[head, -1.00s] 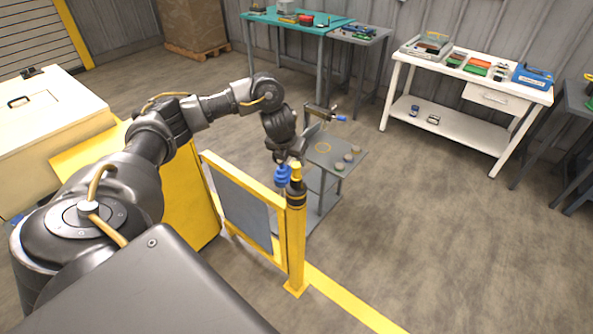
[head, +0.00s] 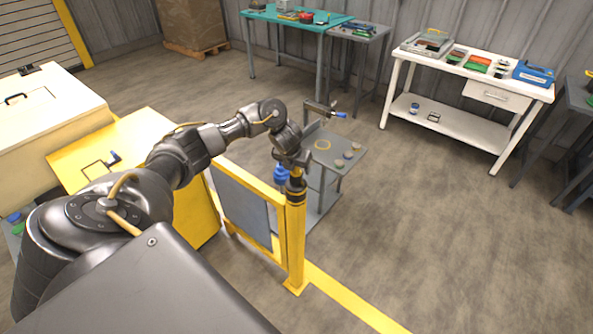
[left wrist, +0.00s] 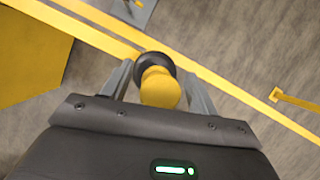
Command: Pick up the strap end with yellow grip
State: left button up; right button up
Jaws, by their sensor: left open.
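The strap end's rounded yellow grip (left wrist: 160,88), with a dark collar below it, sits between the two fingers of my left gripper (left wrist: 159,80) in the left wrist view. Gaps show between the grip and both fingers. In the head view my left gripper (head: 296,174) is over the top of the yellow post (head: 295,238), and its fingers hide most of the grip. A dark band (head: 296,190) shows at the post top below the gripper. My right gripper is not in view.
A yellow-framed barrier panel (head: 243,205) adjoins the post. Behind it stands a grey stand (head: 328,150) with small round parts. A blue object (head: 281,174) is just left of the post. A white workbench (head: 465,80) is farther back; the floor at right is clear.

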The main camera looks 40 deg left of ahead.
pick_arm(q)
jog(key=shift+w+f, duration=0.15)
jog(key=shift+f, duration=0.25)
jog(key=shift+r, duration=0.1)
jog(key=shift+c, duration=0.2)
jog(key=c, duration=1.1)
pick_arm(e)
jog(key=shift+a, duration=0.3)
pick_arm(q)
jog(key=shift+r, duration=0.1)
jog(key=shift+c, duration=0.2)
